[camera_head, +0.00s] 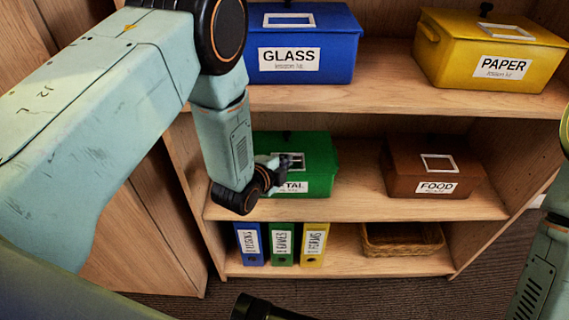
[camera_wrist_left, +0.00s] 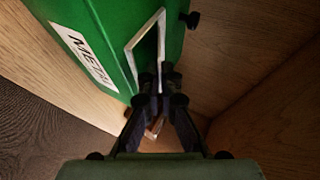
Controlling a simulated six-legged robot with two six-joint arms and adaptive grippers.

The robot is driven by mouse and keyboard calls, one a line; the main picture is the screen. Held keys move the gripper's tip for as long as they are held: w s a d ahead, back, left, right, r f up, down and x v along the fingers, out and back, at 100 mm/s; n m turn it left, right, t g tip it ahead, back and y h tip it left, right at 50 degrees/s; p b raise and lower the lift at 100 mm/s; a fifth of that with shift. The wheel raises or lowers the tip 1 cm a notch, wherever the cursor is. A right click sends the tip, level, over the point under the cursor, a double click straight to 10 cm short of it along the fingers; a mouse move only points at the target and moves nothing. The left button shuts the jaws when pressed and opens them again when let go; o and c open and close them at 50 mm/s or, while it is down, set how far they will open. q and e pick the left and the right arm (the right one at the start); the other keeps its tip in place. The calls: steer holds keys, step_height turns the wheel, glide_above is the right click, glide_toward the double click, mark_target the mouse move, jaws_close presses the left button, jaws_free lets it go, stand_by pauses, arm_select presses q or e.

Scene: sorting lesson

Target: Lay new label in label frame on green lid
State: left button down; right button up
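The green box (camera_head: 320,180) with its METAL label stands on the middle shelf, its lid bearing a white-edged label frame (camera_head: 299,156). My left gripper (camera_head: 274,167) is at the box's left front and covers part of the METAL label and the frame. In the left wrist view the frame (camera_wrist_left: 132,58) is tilted across the green lid (camera_wrist_left: 105,25), its inside dark. The left fingertips (camera_wrist_left: 161,78) are close together at its near end. A small pale and brownish piece (camera_wrist_left: 155,128) shows between the fingers; I cannot tell if it is held.
A blue GLASS box (camera_head: 335,62) and a yellow PAPER box (camera_head: 440,70) stand on the upper shelf. A brown FOOD box (camera_head: 402,172) stands right of the green box. Binders (camera_head: 281,250) and a wicker basket (camera_head: 400,248) are below. A black knob (camera_wrist_left: 190,19) rises from the green lid.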

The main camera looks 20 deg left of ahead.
arm_select(q)
steer(key=c, duration=2.1)
jaws_free()
steer(key=o, duration=0.7)
steer(key=shift+f, duration=0.1)
steer(key=shift+c, duration=0.2)
steer(key=shift+p+v, duration=1.8)
steer(key=shift+v, duration=0.75)
